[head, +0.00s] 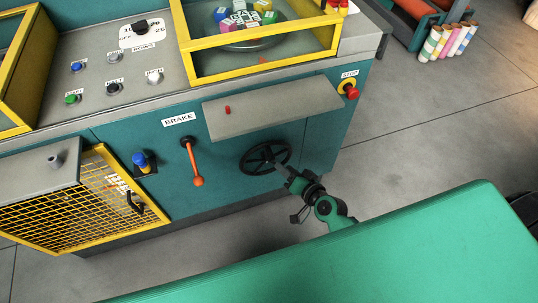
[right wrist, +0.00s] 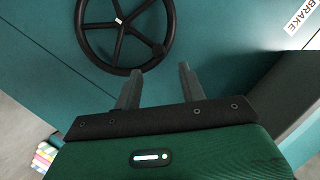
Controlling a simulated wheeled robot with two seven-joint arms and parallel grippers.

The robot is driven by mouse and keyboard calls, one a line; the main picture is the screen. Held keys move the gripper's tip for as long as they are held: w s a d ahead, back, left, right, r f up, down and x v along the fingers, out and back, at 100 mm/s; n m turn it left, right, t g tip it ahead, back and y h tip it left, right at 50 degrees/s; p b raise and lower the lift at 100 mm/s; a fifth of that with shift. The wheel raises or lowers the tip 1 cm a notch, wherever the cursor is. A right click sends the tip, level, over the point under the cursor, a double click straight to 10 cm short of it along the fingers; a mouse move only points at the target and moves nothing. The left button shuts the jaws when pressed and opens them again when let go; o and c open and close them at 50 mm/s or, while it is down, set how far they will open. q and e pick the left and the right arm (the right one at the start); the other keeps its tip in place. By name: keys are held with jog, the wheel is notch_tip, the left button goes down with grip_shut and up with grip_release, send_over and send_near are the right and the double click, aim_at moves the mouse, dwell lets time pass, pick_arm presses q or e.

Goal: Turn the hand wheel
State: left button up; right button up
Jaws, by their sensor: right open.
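The hand wheel (head: 265,158) is a black spoked wheel on the teal front of the machine, below a grey shelf. In the right wrist view the hand wheel (right wrist: 125,22) shows at the top, with its upper part cut off and a pale mark near its hub. My right gripper (head: 288,171) is at the wheel's lower right in the head view. In the right wrist view my right gripper (right wrist: 160,82) is open, its fingers pointing at the lower right rim, with nothing between them. I cannot tell whether a finger touches the rim. My left gripper is not in view.
The grey shelf (head: 275,106) juts out above the wheel. An orange brake lever (head: 193,163) hangs left of it. A red stop button (head: 351,92) is at the upper right. A yellow mesh guard (head: 75,210) stands out at lower left.

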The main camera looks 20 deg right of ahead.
aim_at(271, 155)
jog(key=x, duration=0.9)
jog(key=shift+w, duration=0.15)
grip_shut()
